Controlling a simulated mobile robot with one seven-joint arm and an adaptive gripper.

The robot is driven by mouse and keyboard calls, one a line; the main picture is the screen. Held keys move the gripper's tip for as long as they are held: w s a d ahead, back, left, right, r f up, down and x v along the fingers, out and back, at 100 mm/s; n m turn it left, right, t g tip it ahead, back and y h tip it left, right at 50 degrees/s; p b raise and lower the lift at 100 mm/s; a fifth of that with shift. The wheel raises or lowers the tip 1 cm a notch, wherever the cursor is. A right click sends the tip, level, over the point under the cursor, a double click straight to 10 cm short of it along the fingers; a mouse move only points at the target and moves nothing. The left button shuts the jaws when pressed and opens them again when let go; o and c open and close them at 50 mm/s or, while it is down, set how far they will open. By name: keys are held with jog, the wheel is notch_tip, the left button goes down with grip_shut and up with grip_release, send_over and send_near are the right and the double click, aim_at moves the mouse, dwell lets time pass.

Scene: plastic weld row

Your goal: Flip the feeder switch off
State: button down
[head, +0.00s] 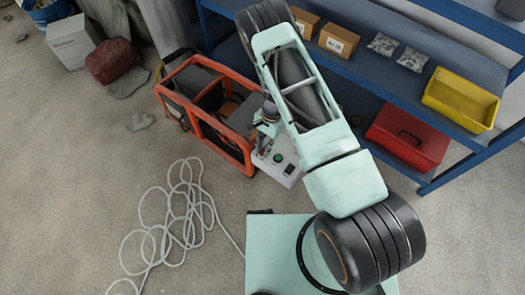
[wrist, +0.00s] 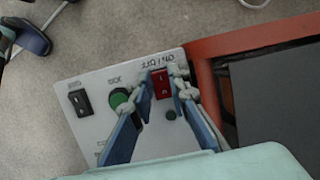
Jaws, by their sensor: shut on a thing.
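A pale grey control box (wrist: 92,128) fills the middle of the wrist view, its printed labels upside down and too blurred to read surely. It carries a red rocker switch (wrist: 160,82), a round green button (wrist: 120,100) and a black rocker switch (wrist: 80,103) at the left. My gripper (wrist: 167,84) has its blue fingers on either side of the red switch, closed on it. In the head view my gripper (head: 266,125) is at the box (head: 283,170), partly hidden by my arm. I cannot tell which way the red switch is tilted.
An orange-framed machine (head: 208,128) stands beside the box. A blue shelf (head: 445,75) at the right holds a yellow bin (head: 460,100), a red case (head: 408,138) and cartons. A loose white cable (head: 170,222) lies on the floor.

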jog(key=shift+a, duration=0.1)
jog(key=c, duration=1.8)
grip_release()
jog(key=shift+c, duration=0.2)
jog(key=shift+r, duration=0.1)
jog(key=v, duration=1.2)
jog(key=shift+w, duration=0.1)
